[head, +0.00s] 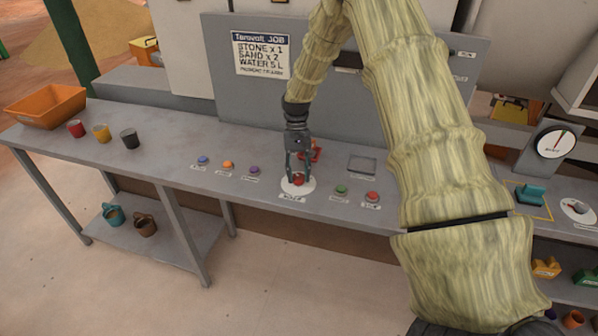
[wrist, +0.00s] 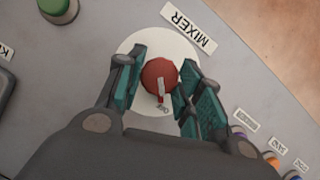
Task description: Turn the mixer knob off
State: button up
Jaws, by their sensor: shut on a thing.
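The mixer knob is a round red knob (wrist: 157,74) on a white disc (wrist: 187,47), with a "MIXER" label (wrist: 189,26) beside it in the wrist view. In the head view the red knob (head: 298,181) sits near the front edge of the grey counter. My gripper (wrist: 160,88) points down over the knob, one finger on each side, shut on it. The gripper also shows in the head view (head: 297,178).
A green button (head: 341,189) and a red button (head: 373,196) lie right of the knob on the counter (head: 240,195). Blue, orange and purple buttons (head: 228,165) lie to its left. A red item (head: 316,152) stands just behind my gripper. A job sign (head: 262,55) hangs behind.

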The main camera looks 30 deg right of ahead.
jog(key=shift+n, duration=0.3)
jog(key=o, duration=1)
jog(key=v, duration=1.2)
jog(key=shift+w, duration=0.1)
